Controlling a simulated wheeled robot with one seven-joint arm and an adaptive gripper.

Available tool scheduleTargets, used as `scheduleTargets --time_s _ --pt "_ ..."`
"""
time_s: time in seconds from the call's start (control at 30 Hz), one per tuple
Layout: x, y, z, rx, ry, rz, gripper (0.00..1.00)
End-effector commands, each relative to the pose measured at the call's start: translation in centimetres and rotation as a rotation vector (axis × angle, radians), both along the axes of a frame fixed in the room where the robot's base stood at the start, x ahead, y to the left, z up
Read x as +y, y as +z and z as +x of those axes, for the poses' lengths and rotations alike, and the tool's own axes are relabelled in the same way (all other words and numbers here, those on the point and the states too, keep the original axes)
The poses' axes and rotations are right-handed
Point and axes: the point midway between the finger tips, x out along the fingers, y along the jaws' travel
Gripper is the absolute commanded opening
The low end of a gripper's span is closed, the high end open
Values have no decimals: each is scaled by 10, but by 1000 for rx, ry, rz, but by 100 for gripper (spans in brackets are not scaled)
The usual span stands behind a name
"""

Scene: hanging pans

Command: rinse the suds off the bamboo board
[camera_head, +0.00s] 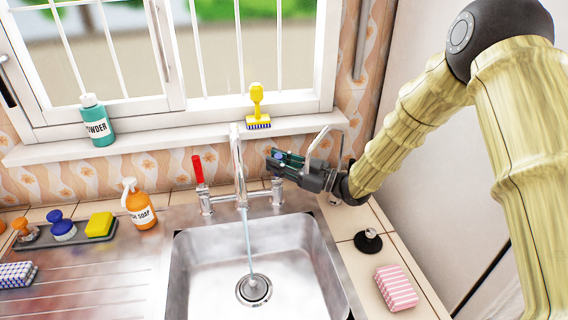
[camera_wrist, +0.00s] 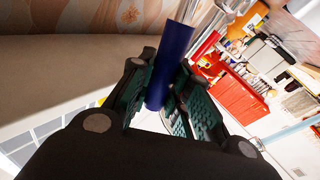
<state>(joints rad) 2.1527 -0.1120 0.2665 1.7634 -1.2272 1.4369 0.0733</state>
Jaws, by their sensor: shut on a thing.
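My gripper (camera_head: 288,162) is at the right side of the sink tap (camera_head: 238,165). In the wrist view its green-padded fingers (camera_wrist: 162,98) are shut on the blue tap handle (camera_wrist: 174,58), which stands between them. In the head view the blue handle is mostly hidden by the fingers. The red tap handle (camera_head: 198,168) stands upright on the left and is free. A thin stream of water (camera_head: 249,240) runs from the spout into the steel sink (camera_head: 205,265) and falls at the drain (camera_head: 254,289). I see no bamboo board or suds in either view.
An orange soap bottle (camera_head: 138,205), a yellow sponge (camera_head: 100,224) and brushes stand left of the sink. A green powder bottle (camera_head: 96,120) and a yellow brush (camera_head: 257,108) are on the windowsill. A pink striped sponge (camera_head: 396,288) and a black stopper (camera_head: 368,241) lie right. The basin is empty.

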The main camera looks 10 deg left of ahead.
Motion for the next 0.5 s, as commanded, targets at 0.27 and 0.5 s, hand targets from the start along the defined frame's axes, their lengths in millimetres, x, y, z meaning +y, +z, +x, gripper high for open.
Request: scheduleTargets --time_s 0.27,0.5 --pt "-1 0 0 1 -1 -1 42" --pt "-1 0 0 1 -2 0 42"
